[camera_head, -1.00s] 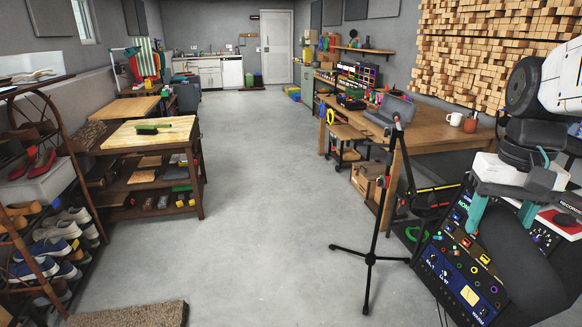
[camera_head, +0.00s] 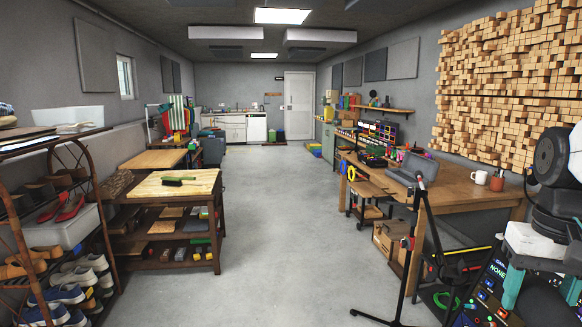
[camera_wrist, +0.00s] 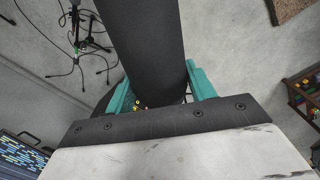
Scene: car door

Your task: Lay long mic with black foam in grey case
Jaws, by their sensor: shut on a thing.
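The long mic with black foam (camera_wrist: 136,45) shows in the wrist view as a thick black cylinder between the teal fingers of my gripper (camera_wrist: 162,88). My gripper is shut on it; its far end runs out of the picture. In the head view my gripper (camera_head: 543,289) is at the lower right, cut by the edge, with the dark foam (camera_head: 545,305) partly visible between the fingers. The grey case (camera_head: 418,168) sits on the wooden desk (camera_head: 465,190) at the right, well apart from my gripper. Its lid looks raised; its inside is hard to make out.
A black mic stand (camera_head: 413,255) with spread legs stands in front of the desk. Two mugs (camera_head: 488,180) are on the desk near my arm. The middle floor is clear.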

